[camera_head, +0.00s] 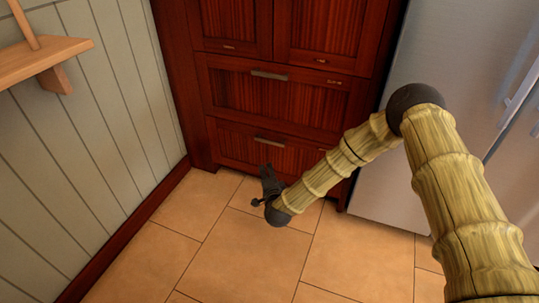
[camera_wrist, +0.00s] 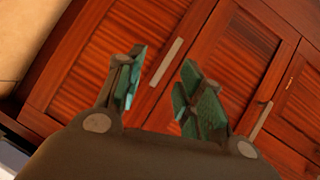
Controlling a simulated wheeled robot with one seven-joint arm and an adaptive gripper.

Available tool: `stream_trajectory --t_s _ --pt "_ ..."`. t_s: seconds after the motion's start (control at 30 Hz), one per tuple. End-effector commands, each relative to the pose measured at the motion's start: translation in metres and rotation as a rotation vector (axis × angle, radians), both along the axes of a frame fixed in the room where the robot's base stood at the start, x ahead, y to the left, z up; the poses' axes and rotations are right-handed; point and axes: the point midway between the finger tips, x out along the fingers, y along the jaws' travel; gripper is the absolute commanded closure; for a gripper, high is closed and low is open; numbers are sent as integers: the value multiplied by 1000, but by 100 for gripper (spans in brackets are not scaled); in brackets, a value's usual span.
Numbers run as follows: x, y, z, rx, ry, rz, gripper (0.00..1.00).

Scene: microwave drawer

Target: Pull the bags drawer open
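A dark red-brown wooden cabinet has two stacked drawers, both shut. No label shows which one is the bags drawer. The lower drawer (camera_head: 240,150) has a grey bar handle (camera_head: 269,142); the upper drawer (camera_head: 240,92) has a similar handle (camera_head: 269,75). My gripper (camera_head: 268,178) is low in front of the lower drawer, below its handle in the head view. In the wrist view, its teal-padded fingers (camera_wrist: 160,78) are open and apart. A bar handle (camera_wrist: 172,52) shows beyond the gap between them, apparently the lower one. I see no contact with it.
The upper drawer's handle also shows in the wrist view (camera_wrist: 262,121). Two cabinet doors (camera_head: 232,22) are above the drawers. A steel fridge (camera_head: 385,180) stands at right, a panelled wall (camera_head: 95,130) with a wooden shelf (camera_head: 40,60) at left. The tiled floor (camera_head: 225,255) in front is clear.

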Motion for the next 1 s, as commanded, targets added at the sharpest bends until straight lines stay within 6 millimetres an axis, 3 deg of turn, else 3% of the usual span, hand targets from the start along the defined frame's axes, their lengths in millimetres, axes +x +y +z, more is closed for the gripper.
stream_trajectory --t_s 0.03,0.3,0.77,1.0 --pt "10 1 -12 28 -23 -20 62" --pt "56 -1 -13 171 -138 -118 62" --pt "88 -5 -5 246 -200 -167 62" --pt "124 -3 -7 245 -199 -167 62"
